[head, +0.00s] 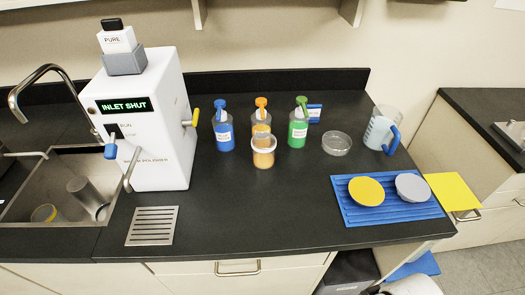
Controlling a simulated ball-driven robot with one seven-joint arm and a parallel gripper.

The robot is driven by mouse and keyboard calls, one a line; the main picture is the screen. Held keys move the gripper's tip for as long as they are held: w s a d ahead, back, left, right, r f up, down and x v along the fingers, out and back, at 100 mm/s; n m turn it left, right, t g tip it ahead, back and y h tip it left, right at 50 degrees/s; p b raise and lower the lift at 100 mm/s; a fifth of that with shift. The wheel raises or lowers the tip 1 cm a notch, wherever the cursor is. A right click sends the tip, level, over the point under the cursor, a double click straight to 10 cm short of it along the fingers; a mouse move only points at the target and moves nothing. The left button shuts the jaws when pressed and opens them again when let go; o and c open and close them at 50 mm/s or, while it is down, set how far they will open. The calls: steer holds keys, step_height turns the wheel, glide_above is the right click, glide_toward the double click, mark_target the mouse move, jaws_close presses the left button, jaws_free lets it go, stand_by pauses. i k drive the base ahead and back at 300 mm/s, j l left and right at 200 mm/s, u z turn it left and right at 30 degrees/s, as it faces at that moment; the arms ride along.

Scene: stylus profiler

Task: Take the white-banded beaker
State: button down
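A small beaker (263,152) with an orange body and a pale white band around its top stands upright on the dark counter, in front of the orange-topped bottle. A clear jug (381,130) with a blue handle and a pale patch on its side stands at the right end of the counter. A grey cylindrical vessel (86,197) lies tilted in the sink; no white band can be made out on it. My gripper cannot be made out; only a white rounded part, probably mine, shows at the bottom edge.
Blue (223,128), orange-topped (261,118) and green (298,125) bottles stand behind the beaker, with a glass dish (337,143) to their right. A white machine (150,125) reads "INLET SHUT". The counter's front middle is clear.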

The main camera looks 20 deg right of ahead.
mark_target(264, 144)
steer(key=i+l+u, duration=0.15)
steer(key=u, duration=0.2)
steer(key=l+u, duration=0.4)
steer(key=i+l+u, duration=0.15)
steer(key=u, duration=0.2)
